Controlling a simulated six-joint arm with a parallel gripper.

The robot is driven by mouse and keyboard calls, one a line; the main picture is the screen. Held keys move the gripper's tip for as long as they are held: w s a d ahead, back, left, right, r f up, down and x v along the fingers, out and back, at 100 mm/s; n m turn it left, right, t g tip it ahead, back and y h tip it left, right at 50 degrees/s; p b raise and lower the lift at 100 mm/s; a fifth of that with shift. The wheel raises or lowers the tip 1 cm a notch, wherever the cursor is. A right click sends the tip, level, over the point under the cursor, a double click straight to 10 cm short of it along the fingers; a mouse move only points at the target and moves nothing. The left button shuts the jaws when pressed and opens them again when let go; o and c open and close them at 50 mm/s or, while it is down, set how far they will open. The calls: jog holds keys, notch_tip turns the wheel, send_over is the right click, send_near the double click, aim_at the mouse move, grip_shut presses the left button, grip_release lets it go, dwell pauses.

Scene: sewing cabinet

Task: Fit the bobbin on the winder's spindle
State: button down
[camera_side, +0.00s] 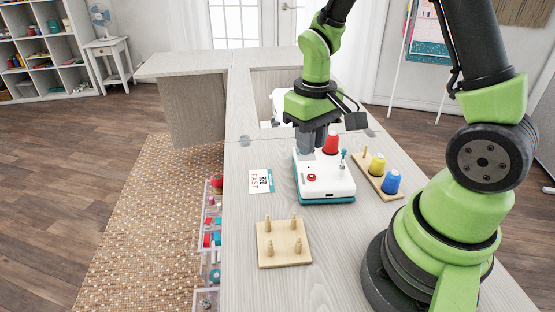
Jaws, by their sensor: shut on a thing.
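The winder (325,184) is a white box with a teal base and a red button, standing on the pale wooden table. My gripper (306,148) points down over the winder's back left part, close to its top. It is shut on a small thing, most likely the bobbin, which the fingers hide. The spindle cannot be made out; the gripper covers that part of the winder. I cannot tell whether the bobbin touches the spindle. A small metal post with a teal part (343,157) stands on the winder's right side.
A red thread spool (331,143) stands just right of my gripper. A wooden rack (365,170) with yellow and blue spools is to the right. A pegged wooden block (284,243) and a printed card (261,181) lie on the table. Open drawers (209,240) line the left edge.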

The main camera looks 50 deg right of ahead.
jog(key=s+d+m, duration=0.1)
jog(key=d, duration=0.1)
jog(key=s+d, duration=0.1)
jog(key=d, duration=0.1)
jog(key=s+d+m, duration=0.1)
jog(key=s+d, duration=0.1)
jog(key=shift+d+r+m, duration=0.1)
jog(key=shift+d+m, duration=0.2)
jog(key=shift+d, duration=0.1)
jog(key=shift+s+d, duration=0.1)
jog(key=shift+d, duration=0.05)
jog(key=shift+f, duration=2.2)
jog(key=shift+f, duration=1)
dwell(1.7)
jog(key=c, duration=1)
grip_release()
jog(key=shift+r, duration=0.1)
notch_tip(320, 180, up, 10)
jog(key=shift+f, duration=0.1)
